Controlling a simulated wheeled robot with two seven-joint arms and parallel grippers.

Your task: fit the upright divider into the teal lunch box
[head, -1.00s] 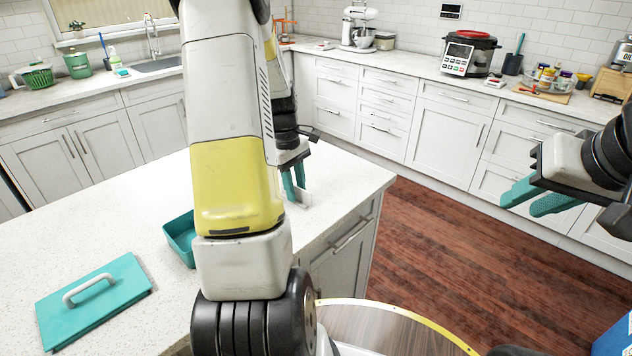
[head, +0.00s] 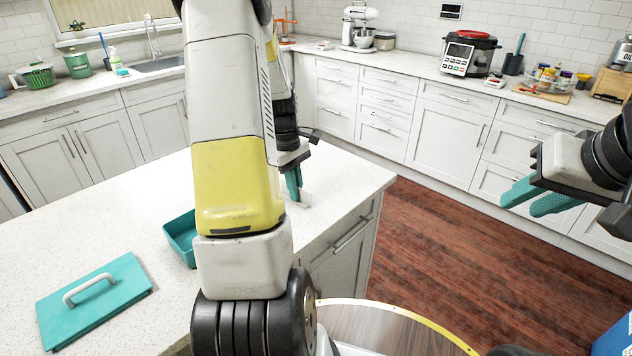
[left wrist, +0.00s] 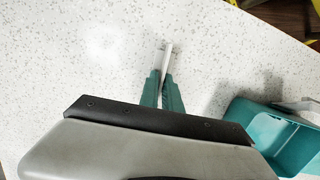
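The white upright divider (head: 305,199) stands on the counter near its right edge. In the left wrist view the divider (left wrist: 168,57) shows as a thin edge between the teal fingers. My left gripper (head: 294,193) is shut on it, low over the counter; its fingers also show in the left wrist view (left wrist: 162,82). The teal lunch box (head: 179,243) sits on the counter left of the divider, partly hidden by my left arm. It also shows at the right of the left wrist view (left wrist: 239,112). My right gripper (head: 535,197) is open and empty over the floor.
A teal lid (head: 118,287) with a pale handle lies on the counter at the front left. The island counter (head: 110,215) is otherwise clear around the box. The back counters hold a mixer (head: 358,25), a cooker (head: 469,53) and other kitchen things, far off.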

